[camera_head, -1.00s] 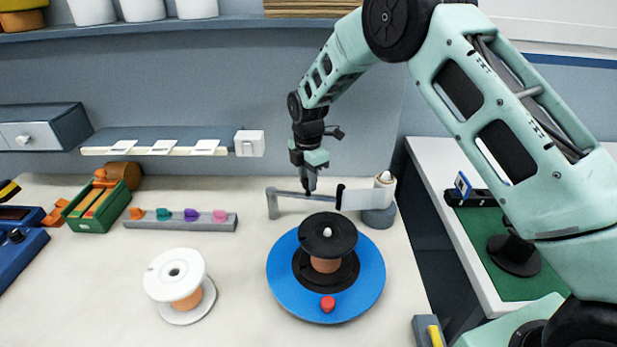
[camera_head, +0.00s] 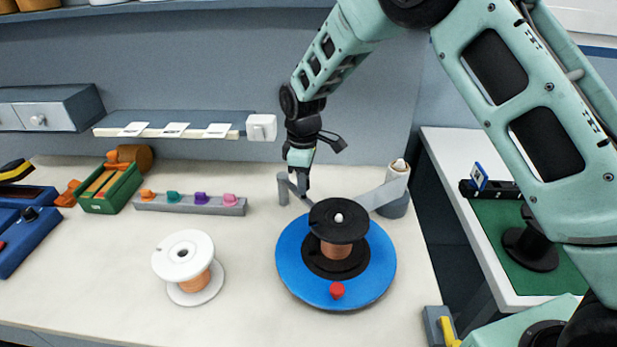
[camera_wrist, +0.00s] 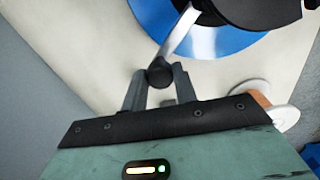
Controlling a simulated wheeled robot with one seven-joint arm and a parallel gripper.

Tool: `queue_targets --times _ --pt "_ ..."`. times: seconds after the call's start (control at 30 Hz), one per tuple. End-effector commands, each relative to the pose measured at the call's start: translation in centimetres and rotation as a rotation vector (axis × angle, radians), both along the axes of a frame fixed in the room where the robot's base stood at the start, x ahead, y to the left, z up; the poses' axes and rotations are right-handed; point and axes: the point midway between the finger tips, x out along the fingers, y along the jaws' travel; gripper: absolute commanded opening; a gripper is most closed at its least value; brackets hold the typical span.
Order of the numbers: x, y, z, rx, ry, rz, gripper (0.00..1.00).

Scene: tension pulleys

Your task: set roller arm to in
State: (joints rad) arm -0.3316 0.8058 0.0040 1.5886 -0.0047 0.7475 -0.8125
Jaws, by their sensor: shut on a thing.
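The roller arm (camera_head: 291,186) is a grey bar on a short post behind the blue turntable (camera_head: 291,275). It slants toward the black-topped copper spool (camera_head: 338,222), and its far end is hidden behind that spool. In the wrist view the grey bar (camera_wrist: 180,32) runs from my fingers to over the blue disc. My gripper (camera_head: 303,190) is shut on a dark round knob (camera_wrist: 160,72) of the arm. A pale band (camera_head: 384,194) runs from the white roll (camera_head: 398,172) at the right toward the spool.
A white spool (camera_head: 183,252) stands at the left front. A yellow-handled part (camera_head: 445,330) is at the table's front right corner. Bare table lies between the white spool and the rail.

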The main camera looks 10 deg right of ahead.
Motion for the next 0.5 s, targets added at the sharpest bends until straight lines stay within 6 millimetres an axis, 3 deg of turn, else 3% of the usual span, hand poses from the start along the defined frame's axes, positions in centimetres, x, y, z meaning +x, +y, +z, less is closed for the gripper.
queue_targets --times 0.5 --pt "-0.13 0.67 0.14 0.003 -0.003 -0.049 0.0"
